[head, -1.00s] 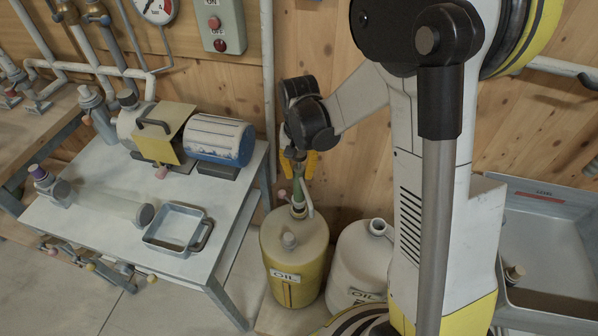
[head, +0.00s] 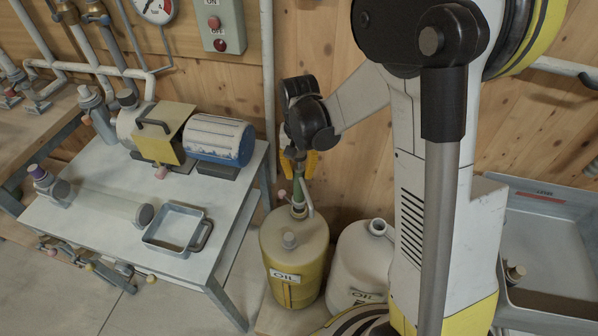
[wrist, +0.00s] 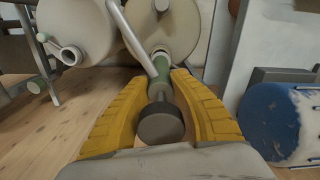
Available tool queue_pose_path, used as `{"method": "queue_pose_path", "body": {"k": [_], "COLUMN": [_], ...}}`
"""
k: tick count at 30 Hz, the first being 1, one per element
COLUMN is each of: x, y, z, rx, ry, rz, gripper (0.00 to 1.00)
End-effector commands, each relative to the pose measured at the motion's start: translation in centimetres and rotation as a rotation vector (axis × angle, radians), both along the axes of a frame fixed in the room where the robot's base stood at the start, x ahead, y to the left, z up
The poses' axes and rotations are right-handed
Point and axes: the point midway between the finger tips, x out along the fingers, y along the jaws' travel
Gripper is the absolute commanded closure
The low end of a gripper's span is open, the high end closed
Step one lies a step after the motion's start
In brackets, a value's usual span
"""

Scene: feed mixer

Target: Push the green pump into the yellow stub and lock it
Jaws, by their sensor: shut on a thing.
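The green pump (head: 299,190) stands nearly upright at the top of the yellow oil can (head: 297,252), at its stub. Its pale spout pipe hangs down at the right. My gripper (head: 299,164) is above the can and shut on the pump from above. In the wrist view my gripper's yellow fingers (wrist: 160,76) lie on both sides of the green pump (wrist: 185,62), with its dark round knob (wrist: 160,125) between them. The pump's lower end meets the can top (wrist: 178,22); I cannot tell how deep it sits or whether it is locked.
A white oil can (head: 354,266) stands close at the right of the yellow one. A metal table (head: 190,270) with a blue-and-white motor (head: 220,140) and a metal tray (head: 176,228) is at the left. The wooden wall (head: 340,150) is close behind. A grey bin (head: 545,240) is at the right.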

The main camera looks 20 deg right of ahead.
Motion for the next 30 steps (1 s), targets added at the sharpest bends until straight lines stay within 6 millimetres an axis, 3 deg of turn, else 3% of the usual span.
{"method": "queue_pose_path", "body": {"k": [30], "x": [0.0], "y": [0.0], "z": [-2.0], "rx": [0.000], "ry": [0.000], "rz": [0.000], "gripper": [1.00]}}
